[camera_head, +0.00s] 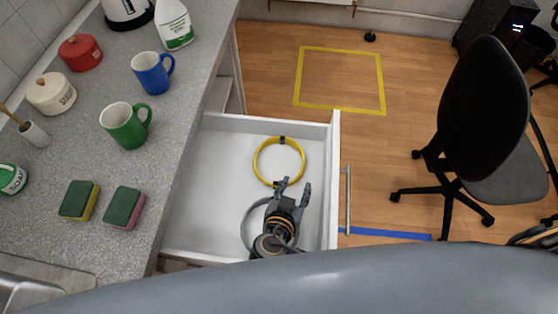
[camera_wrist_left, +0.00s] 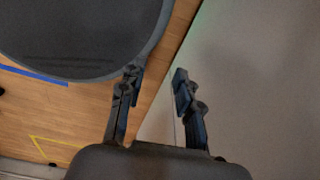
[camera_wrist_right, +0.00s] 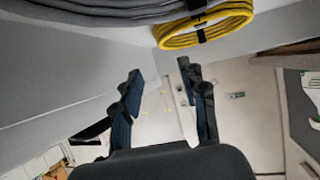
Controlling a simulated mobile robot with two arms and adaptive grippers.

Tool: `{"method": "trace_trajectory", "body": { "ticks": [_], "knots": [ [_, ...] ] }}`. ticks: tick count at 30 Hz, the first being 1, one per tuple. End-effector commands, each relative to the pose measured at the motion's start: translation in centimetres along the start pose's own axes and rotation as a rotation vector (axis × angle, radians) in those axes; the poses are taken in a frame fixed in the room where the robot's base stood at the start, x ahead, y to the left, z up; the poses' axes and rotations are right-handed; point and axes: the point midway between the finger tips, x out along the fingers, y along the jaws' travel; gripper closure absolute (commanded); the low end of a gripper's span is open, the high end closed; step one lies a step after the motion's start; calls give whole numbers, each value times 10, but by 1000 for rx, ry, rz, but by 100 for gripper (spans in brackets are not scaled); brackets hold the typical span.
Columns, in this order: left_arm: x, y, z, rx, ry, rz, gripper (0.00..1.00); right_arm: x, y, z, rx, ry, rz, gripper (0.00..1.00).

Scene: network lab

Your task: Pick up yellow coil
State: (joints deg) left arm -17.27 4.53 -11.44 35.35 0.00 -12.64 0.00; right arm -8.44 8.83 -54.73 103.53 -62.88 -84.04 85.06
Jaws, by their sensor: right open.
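The yellow coil (camera_head: 258,167) lies in the open white drawer (camera_head: 215,150), with a dark tie at its far side. It also shows at the top of the right wrist view (camera_wrist_right: 225,26). My right gripper (camera_head: 294,187) is open and empty over the drawer, near the coil's front edge, and its fingers (camera_wrist_right: 160,78) appear apart from the coil in the right wrist view. A grey coil (camera_head: 247,224) lies nearer in the drawer, partly hidden by my right gripper. My left gripper (camera_wrist_left: 157,74) is open and empty in the left wrist view.
The worktop (camera_head: 95,160) at left holds a green mug (camera_head: 122,127), a blue mug (camera_head: 151,75), two sponges (camera_head: 124,207), lidded pots and a spray bottle (camera_head: 174,25). An office chair (camera_head: 480,120) stands at right. Floor beyond the drawer is clear inside yellow tape (camera_head: 299,75).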

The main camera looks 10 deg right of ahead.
Motion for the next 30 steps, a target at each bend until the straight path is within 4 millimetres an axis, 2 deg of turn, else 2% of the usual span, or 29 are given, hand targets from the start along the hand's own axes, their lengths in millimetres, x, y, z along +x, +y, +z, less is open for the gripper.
{"method": "trace_trajectory", "body": {
  "ticks": [3, 6, 11, 21, 29, 30],
  "knots": [
    [-6, 0, -3, 0, 4, -1, 66, 22, 0, -3, -3, 3, 2, 57],
    [-8, -1, -4, -1, 5, -1, 66, 35, 1, -2, -2, 2, 2, 57],
    [-9, -1, -4, -1, 6, -1, 66, 45, 0, -1, -2, 1, 0, 57],
    [-15, -1, -5, 0, 7, -1, 66, 89, 0, -2, -2, 1, 0, 57],
    [-15, -1, -5, 0, 7, -1, 66, 92, 1, 0, 0, -2, 0, 57],
    [-15, -1, -5, 0, 7, -1, 66, 92, 0, 0, 0, -2, 0, 62]
  ]
}}
